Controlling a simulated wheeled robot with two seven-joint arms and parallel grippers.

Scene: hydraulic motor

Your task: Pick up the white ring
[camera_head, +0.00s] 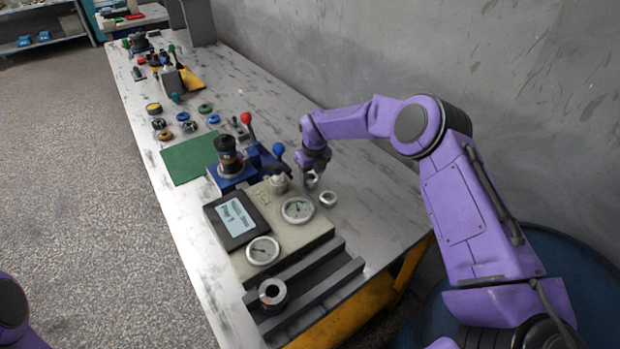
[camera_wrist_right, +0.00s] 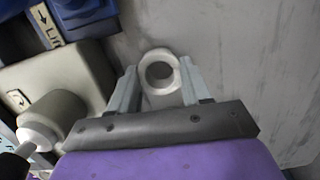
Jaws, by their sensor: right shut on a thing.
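The white ring (camera_wrist_right: 142,72) sits between the two fingers of my right gripper (camera_wrist_right: 157,85) in the right wrist view. Its round hole faces the camera and the right finger touches its edge. My right gripper is shut on it. In the head view my right gripper (camera_head: 311,181) points down beside the gauge block, and its fingers are small and partly hidden there. My left gripper is out of view.
The table's right side (camera_head: 375,190) is clear.

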